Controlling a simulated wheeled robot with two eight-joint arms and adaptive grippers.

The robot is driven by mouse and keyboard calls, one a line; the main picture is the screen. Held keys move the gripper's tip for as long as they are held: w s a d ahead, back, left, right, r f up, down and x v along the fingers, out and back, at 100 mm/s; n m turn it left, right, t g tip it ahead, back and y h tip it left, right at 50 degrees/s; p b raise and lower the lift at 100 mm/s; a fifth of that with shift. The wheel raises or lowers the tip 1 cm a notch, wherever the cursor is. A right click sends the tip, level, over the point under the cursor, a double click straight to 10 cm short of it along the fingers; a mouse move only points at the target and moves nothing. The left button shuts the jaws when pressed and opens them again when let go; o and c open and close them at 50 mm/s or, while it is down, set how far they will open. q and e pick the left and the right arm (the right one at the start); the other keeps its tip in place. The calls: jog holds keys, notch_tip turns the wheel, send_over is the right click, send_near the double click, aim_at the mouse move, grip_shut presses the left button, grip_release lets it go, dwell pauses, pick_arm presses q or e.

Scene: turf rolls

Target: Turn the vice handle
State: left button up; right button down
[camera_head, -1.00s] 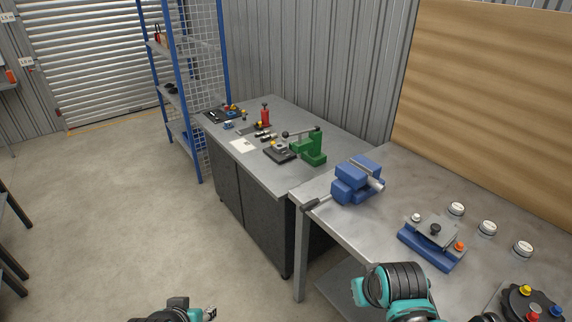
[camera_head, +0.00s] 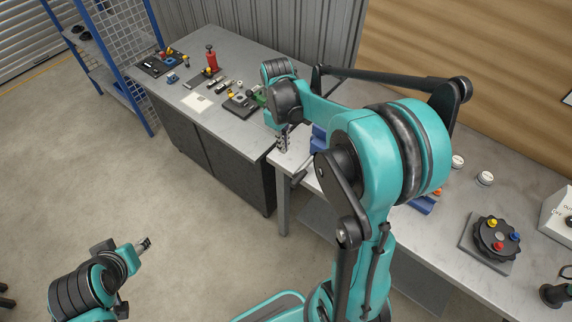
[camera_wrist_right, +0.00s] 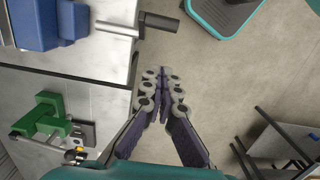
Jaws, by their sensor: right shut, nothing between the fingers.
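The blue vice (camera_wrist_right: 40,22) shows at the top left of the right wrist view. Its silver shaft leads to a handle with a black grip (camera_wrist_right: 158,21) that sticks out past the bench edge. In the head view my right arm hides most of the vice; a blue part (camera_head: 318,138) and the handle (camera_head: 300,176) show. My right gripper (camera_wrist_right: 162,78) is shut and empty, apart from the handle, with floor behind its fingertips. In the head view it (camera_head: 282,142) hangs by the bench edge. My left gripper (camera_head: 146,243) is over the floor at lower left, too small to judge.
A green press (camera_wrist_right: 50,120) stands on the neighbouring bench. A red bottle-like tool (camera_head: 212,58) and small parts lie farther back. A black knob station (camera_head: 495,238) and white round gauges (camera_head: 485,178) are on the right bench. The floor at left is open.

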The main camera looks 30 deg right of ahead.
jog(key=b, duration=0.1)
send_near(295, 178)
jog(key=w+a+f, duration=0.2)
jog(key=w+f, duration=0.2)
jog(key=s+f, duration=0.1)
jog(key=s+d+f, duration=0.1)
jog(key=s+f, duration=0.1)
jog(key=shift+s+d, duration=0.15)
jog(key=shift+d, duration=0.2)
jog(key=shift+s, duration=0.15)
jog(key=shift+s+d+t+b, duration=0.15)
jog(key=shift+s+t+b, duration=0.1)
jog(key=shift+t+b, duration=0.15)
jog(key=shift+s+d+f+t, duration=0.1)
jog(key=shift+s+f+t, duration=0.1)
jog(key=shift+t, duration=0.1)
